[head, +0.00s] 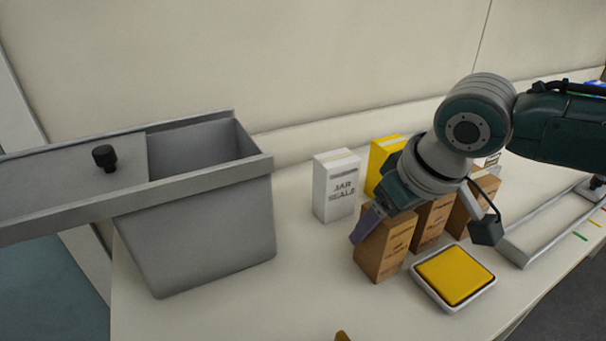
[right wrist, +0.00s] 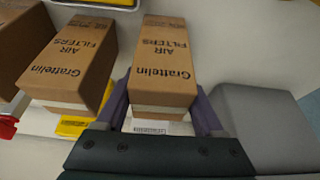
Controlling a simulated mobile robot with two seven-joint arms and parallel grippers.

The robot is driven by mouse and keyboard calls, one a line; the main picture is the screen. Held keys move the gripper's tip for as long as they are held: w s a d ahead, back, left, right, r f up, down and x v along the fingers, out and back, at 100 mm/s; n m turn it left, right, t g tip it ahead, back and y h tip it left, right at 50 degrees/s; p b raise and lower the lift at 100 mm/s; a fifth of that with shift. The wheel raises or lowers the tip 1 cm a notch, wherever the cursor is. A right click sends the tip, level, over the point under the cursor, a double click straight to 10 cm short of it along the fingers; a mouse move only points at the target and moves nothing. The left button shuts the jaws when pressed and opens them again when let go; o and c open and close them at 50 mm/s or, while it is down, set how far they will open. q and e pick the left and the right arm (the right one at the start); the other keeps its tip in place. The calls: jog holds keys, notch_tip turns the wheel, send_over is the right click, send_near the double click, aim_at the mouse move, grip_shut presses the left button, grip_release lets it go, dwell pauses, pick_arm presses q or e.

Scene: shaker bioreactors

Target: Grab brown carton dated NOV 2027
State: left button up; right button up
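Three brown cartons stand in a row in the head view: a near left one (head: 384,247), a middle one (head: 432,222) and a far right one (head: 474,207). My right gripper (head: 368,222) is at the near left carton. In the right wrist view its two purple fingers (right wrist: 163,108) stand on either side of a brown carton (right wrist: 165,62) reading "Grattelin AIR FILTERS". The fingers look open around it; I cannot tell whether they touch. Another such carton (right wrist: 72,60) stands to the left. No date is readable. My left gripper is not recognisable in view.
A white "JAR SEALS" carton (head: 336,188) and a yellow carton (head: 382,160) stand behind the row. A yellow-topped white tray or device (head: 455,274) lies in front. A large grey bin (head: 205,240) with a partly covering lid stands left. An orange tip (head: 342,337) shows at the bottom edge.

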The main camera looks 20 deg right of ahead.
jog(key=c, duration=1)
